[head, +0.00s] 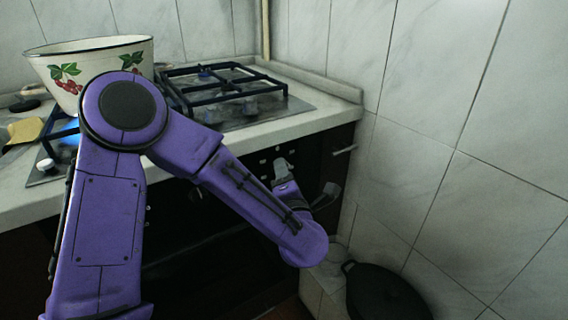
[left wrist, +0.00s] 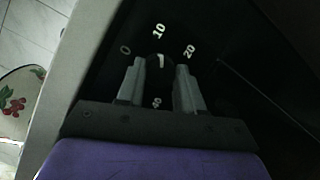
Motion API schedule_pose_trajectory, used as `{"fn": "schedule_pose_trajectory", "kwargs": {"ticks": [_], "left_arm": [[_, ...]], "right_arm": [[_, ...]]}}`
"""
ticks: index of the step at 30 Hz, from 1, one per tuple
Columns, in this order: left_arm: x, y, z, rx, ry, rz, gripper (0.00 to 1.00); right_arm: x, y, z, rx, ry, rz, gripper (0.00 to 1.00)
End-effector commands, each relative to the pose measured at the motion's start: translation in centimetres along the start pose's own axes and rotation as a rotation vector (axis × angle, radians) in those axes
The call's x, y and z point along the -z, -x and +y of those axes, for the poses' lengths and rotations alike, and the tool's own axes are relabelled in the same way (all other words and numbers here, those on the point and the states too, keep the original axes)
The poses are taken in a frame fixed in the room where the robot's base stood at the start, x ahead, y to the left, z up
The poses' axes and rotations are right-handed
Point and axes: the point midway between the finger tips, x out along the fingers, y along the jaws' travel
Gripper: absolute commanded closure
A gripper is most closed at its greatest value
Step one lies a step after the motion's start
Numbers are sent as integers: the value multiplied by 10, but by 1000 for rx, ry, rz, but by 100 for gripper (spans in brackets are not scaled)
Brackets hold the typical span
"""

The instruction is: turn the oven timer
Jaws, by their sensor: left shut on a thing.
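The oven timer's dark knob (left wrist: 159,66) shows in the left wrist view, with a short white mark on it. White numbers 0, 10, 20 and 40 stand around it on the black panel. The mark points up, close to the 10. My left gripper (left wrist: 160,78) has one finger on each side of the knob and is shut on it. In the head view my left gripper (head: 284,169) is at the dark oven front (head: 262,160), below the counter edge; the knob is too small to make out there. My right gripper is not in view.
A white enamel pot (head: 105,55) with cherries stands on the hob at left, near a blue flame. The right burner grate (head: 235,88) is empty. A dark pan (head: 385,295) lies low at right. The tiled wall (head: 440,130) closes off the right.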

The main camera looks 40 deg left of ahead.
Motion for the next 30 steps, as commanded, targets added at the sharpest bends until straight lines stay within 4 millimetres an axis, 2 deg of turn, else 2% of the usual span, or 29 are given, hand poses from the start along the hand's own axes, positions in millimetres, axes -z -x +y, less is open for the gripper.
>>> {"fn": "schedule_pose_trajectory", "kwargs": {"ticks": [6,20,21,23,30], "left_arm": [[-1,1,1,23,-51,1,94],[0,1,-1,29,-64,3,94],[0,1,-1,29,-64,3,61],[0,1,-1,29,-63,3,41],[0,0,0,27,-62,5,39]], "right_arm": [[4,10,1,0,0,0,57],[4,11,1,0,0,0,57],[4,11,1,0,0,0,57],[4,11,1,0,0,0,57],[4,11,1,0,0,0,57]]}}
